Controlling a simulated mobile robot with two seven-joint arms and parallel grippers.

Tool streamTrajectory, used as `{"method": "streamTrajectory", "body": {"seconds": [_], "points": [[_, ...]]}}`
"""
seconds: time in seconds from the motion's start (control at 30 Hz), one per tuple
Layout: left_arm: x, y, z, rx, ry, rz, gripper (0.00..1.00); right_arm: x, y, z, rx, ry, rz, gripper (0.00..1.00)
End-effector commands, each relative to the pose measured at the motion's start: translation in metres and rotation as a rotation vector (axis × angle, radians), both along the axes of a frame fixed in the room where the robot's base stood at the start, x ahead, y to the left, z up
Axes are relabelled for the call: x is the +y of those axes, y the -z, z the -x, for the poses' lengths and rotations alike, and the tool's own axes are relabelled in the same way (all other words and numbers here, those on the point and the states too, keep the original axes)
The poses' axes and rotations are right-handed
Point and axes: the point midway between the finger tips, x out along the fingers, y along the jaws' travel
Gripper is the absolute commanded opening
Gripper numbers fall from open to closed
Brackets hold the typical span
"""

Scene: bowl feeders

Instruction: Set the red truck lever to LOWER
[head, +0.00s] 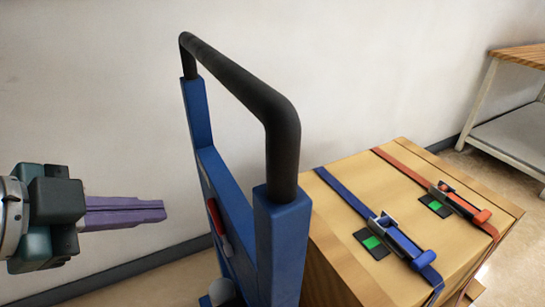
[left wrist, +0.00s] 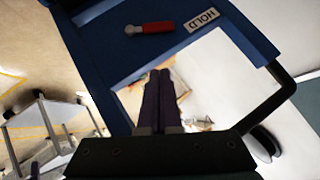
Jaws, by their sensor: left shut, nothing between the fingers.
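The red lever (head: 216,218) is on the inner face of the blue truck frame (head: 198,115), below the black handle bar (head: 262,95). In the left wrist view, the lever (left wrist: 152,27) has a silver round end at the left, and its red end points toward a HOLD label (left wrist: 202,19). No LOWER label is readable. My left gripper (head: 163,211) is shut and empty, its purple fingers pointing at the truck from the left, apart from the lever. The fingers (left wrist: 160,75) also show in the left wrist view. My right gripper is not in view.
A wooden crate (head: 335,235) stands right of the truck, with a blue strap (head: 345,192) and an orange strap (head: 400,165) with buckles across its top. A shelf table (head: 510,130) stands at the back right. A white wall is behind; open space surrounds the left gripper.

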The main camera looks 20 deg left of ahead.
Motion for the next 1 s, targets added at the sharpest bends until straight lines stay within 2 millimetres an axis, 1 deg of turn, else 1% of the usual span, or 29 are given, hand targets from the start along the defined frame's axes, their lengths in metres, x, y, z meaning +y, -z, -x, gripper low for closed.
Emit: {"method": "streamTrajectory", "body": {"seconds": [0.17,0.27,0.47,0.73,0.8,0.9,1.0], "points": [[-0.001,0.007,-0.008,-0.002,-0.003,0.002,0.00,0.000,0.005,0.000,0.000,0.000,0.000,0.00],[-0.003,0.014,-0.017,-0.004,-0.004,0.002,0.00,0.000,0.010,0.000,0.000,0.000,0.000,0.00],[-0.010,0.033,-0.041,-0.005,-0.002,0.002,0.00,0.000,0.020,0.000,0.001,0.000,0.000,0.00],[-0.020,0.064,-0.080,-0.005,-0.002,0.002,0.00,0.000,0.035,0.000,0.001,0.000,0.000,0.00],[-0.014,0.077,-0.082,0.001,-0.003,-0.001,0.00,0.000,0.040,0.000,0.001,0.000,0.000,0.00],[-0.009,0.088,-0.085,0.002,-0.002,0.000,0.00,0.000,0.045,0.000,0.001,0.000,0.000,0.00],[-0.006,0.093,-0.088,0.001,-0.001,-0.001,0.00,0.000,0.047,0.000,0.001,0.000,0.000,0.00]]}}
